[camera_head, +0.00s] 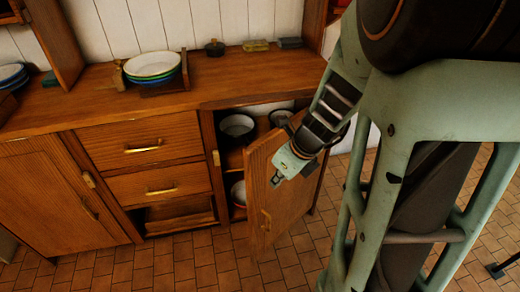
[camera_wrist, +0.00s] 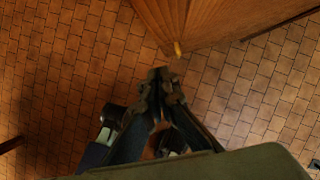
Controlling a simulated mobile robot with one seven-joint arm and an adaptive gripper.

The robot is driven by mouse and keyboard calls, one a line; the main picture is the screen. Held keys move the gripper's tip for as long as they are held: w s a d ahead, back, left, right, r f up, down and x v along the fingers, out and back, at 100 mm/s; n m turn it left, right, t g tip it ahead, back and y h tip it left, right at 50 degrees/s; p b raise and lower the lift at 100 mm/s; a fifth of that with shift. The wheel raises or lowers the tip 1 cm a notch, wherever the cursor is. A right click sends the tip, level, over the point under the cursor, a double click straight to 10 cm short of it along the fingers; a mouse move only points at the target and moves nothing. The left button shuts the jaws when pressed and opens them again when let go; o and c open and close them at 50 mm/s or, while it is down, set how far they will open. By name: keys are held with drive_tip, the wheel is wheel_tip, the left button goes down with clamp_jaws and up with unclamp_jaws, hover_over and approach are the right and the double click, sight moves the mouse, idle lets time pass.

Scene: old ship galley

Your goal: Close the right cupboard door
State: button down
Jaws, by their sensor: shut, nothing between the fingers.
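The right cupboard door (camera_head: 285,205) is wooden and stands partly open, swung out into the room.
Closed drawers (camera_head: 145,145) and a left cupboard door (camera_head: 55,190) are to the left. Stacked plates (camera_head: 153,66) stand on the counter (camera_head: 85,105). The tiled floor (camera_head: 195,265) before the cabinet is clear.

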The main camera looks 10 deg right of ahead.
sight(258, 183)
drive_tip(key=shift+w+a+f+b, duration=0.6)
drive_tip(key=shift+w+f, duration=0.4)
drive_tip(key=shift+f, duration=0.15)
drive_tip(key=shift+w+a+f+b, duration=0.6)
drive_tip(key=shift+w+f, duration=0.35)
drive_tip(key=shift+f, duration=0.2)
drive_tip(key=shift+w+a+f+b, duration=0.6)
drive_tip(key=shift+w+f, duration=0.4)
drive_tip(key=shift+f, duration=0.15)
